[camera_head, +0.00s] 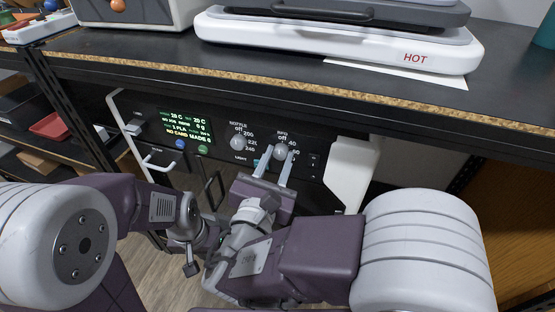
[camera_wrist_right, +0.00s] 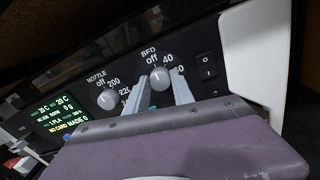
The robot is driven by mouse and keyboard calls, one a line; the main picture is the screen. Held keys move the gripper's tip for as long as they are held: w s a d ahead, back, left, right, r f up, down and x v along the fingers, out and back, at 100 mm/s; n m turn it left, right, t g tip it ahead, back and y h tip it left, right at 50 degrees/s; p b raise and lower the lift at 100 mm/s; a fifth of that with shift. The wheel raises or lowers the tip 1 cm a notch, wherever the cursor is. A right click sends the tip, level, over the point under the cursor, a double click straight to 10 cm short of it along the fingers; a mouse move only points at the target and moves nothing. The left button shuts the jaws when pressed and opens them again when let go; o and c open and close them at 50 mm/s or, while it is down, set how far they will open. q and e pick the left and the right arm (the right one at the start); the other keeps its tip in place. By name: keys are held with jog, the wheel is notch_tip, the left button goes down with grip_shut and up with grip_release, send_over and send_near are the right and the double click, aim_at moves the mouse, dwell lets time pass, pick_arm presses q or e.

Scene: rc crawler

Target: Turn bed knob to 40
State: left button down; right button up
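The bed knob (camera_head: 280,152) is a round grey knob on the black printer panel, under the label BED, with off, 40 and 60 marked around it. It also shows in the right wrist view (camera_wrist_right: 160,79). Which mark it points to is too small to tell. My right gripper (camera_head: 274,160) reaches up to it. In the right wrist view, its two grey fingers (camera_wrist_right: 160,88) are apart, one on each side of the knob, with small gaps seeming to show. My left gripper (camera_head: 190,262) hangs low, left of the right one; its fingers are not clear.
The nozzle knob (camera_head: 238,143) is just left of the bed knob. A lit display (camera_head: 186,126) is farther left, a rocker switch (camera_wrist_right: 207,65) to the right. A table top (camera_head: 150,52) overhangs the panel, carrying a white device marked HOT (camera_head: 340,48).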

grip_shut()
jog(key=shift+f+m, duration=0.1)
jog(key=shift+m, duration=0.2)
jog(key=m+b, duration=0.1)
jog(key=m, duration=0.1)
jog(key=m+b, duration=0.2)
jog(key=shift+f+m, duration=0.2)
jog(key=shift+m, duration=0.1)
jog(key=shift+m+b, duration=1.3)
jog(key=shift+m, duration=0.5)
jog(key=shift+r, duration=0.1)
jog(key=o, duration=0.9)
grip_release()
jog(key=shift+c, duration=0.2)
